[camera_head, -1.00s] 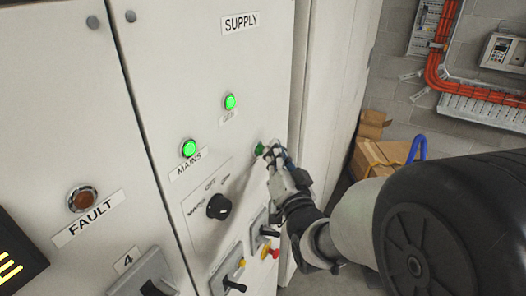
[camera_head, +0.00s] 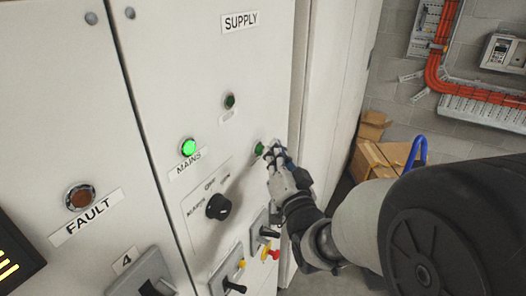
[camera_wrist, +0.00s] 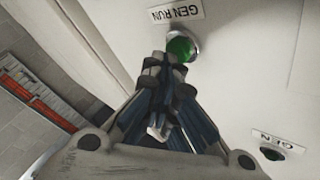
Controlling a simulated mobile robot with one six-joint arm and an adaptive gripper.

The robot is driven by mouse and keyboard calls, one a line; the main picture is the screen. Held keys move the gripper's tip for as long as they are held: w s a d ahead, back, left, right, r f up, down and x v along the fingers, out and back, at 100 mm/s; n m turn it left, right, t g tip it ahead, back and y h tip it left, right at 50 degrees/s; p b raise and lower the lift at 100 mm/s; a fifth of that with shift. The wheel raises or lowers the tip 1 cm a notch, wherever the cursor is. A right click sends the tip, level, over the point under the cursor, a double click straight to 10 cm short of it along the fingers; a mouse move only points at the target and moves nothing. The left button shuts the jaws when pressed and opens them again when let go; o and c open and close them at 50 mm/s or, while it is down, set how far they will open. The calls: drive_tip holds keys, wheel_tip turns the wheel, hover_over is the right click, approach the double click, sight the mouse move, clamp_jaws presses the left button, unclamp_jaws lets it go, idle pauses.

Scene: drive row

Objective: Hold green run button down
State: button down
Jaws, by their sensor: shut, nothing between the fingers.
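The green run button (camera_head: 260,148) is on the supply cabinet door, right of the mains lamp. In the wrist view the green button (camera_wrist: 181,48) sits in a metal ring under a GEN RUN label (camera_wrist: 176,12). My gripper (camera_head: 271,151) is shut and empty, its fingertips right at the button. In the wrist view the fingertips (camera_wrist: 164,66) overlap the button's lower edge. I cannot tell from these frames whether they press it in. The GEN lamp (camera_head: 230,101) is dark green and unlit. The MAINS lamp (camera_head: 189,147) glows green.
A black selector knob (camera_head: 218,206) is below the lamps. Toggle handles (camera_head: 236,287) stick out lower down, beneath my gripper. A FAULT lamp (camera_head: 80,197) is at left. Cardboard boxes (camera_head: 377,160) stand on the floor behind my arm.

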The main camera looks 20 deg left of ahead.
drive_tip(key=shift+d+b, duration=0.3)
drive_tip(key=shift+d, duration=0.4)
drive_tip(key=d, duration=0.1)
drive_tip(key=d+b, duration=0.1)
drive_tip(key=d, duration=0.3)
drive_tip(key=shift+s+b, duration=0.25)
drive_tip(key=shift+b, duration=0.15)
